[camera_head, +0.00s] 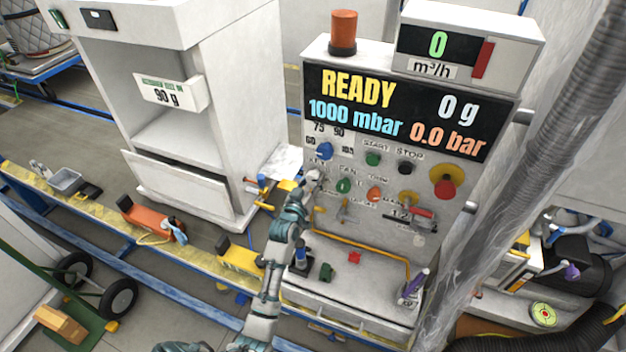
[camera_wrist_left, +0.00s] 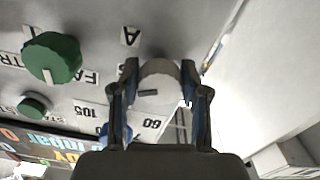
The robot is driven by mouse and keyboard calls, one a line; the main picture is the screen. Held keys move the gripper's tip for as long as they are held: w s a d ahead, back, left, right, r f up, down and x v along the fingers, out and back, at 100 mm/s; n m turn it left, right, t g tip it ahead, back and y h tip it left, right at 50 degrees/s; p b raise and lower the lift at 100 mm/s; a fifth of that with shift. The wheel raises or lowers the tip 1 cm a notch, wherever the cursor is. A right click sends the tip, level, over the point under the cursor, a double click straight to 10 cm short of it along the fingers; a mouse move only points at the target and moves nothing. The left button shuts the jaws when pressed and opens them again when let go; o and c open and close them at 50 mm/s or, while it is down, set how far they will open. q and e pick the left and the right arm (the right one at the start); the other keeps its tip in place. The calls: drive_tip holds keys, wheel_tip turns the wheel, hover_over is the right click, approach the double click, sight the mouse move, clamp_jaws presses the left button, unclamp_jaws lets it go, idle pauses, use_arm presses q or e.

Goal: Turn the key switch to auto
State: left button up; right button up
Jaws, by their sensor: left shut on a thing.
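The key switch is a pale round metal piece (camera_wrist_left: 160,72) with a short dark mark on its face, on the grey panel (camera_head: 385,215) of the charging station. My left gripper (camera_head: 313,182) reaches the panel's left side and covers the switch in the head view. In the left wrist view my left gripper (camera_wrist_left: 160,95) has a finger on each side of the switch and is shut on it. A letter A label (camera_wrist_left: 131,36) sits beside it; other lettering is partly hidden, so I cannot read the switch's position. My right gripper is not in view.
A blue knob (camera_head: 325,150) sits just above my gripper, with a green fan knob (camera_head: 344,186) and an orange-red knob (camera_head: 375,194) to the right. A red emergency button (camera_head: 443,187) is farther right. The display (camera_head: 395,112) reads READY. A yellow rail (camera_head: 365,258) runs below.

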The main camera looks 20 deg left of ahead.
use_arm(q)
drive_tip(key=m+p, duration=0.2)
drive_tip(key=m, duration=0.1)
drive_tip(key=shift+a+r, duration=0.15)
drive_tip(key=shift+r, duration=0.1)
drive_tip(key=shift+m+p, duration=0.7)
drive_tip(key=shift+m, duration=0.3)
drive_tip(key=m+p, duration=0.1)
drive_tip(key=m, duration=0.2)
drive_tip(key=shift+p, duration=0.35)
drive_tip(key=shift+m+p, duration=0.45)
drive_tip(key=shift+m, duration=0.95)
drive_tip(key=shift+f, duration=0.1)
drive_tip(key=o, duration=1.1)
drive_tip(key=shift+w+f, duration=0.1)
drive_tip(key=shift+o, duration=0.2)
